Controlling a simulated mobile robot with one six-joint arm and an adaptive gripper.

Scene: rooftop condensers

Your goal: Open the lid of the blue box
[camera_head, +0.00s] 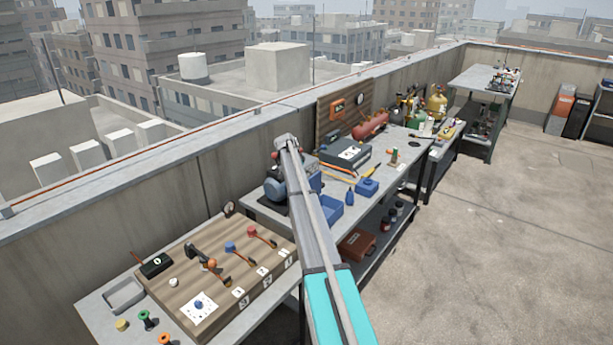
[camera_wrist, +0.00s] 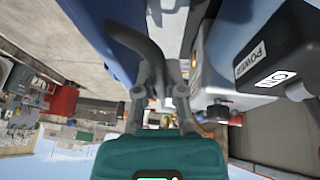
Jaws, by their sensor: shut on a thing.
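The blue box (camera_head: 331,209) is on the grey workbench, just right of my arm in the head view, partly covered by it. A blue panel (camera_head: 314,180), apparently its lid, stands up behind it beside the arm; its exact angle is unclear. In the wrist view a large blue surface (camera_wrist: 100,32) fills the upper left, close to the fingers. My gripper (camera_wrist: 161,76) is shut on a dark curved part (camera_wrist: 146,38) beside that surface, apparently the lid's handle. In the head view my arm hides the fingers.
A dark device with a POWER label (camera_wrist: 250,62) is close on the right in the wrist view. On the bench, a grey case (camera_head: 346,154) and a red tank (camera_head: 371,125) stand farther back. A wooden board (camera_head: 212,270) with knobs is at front left.

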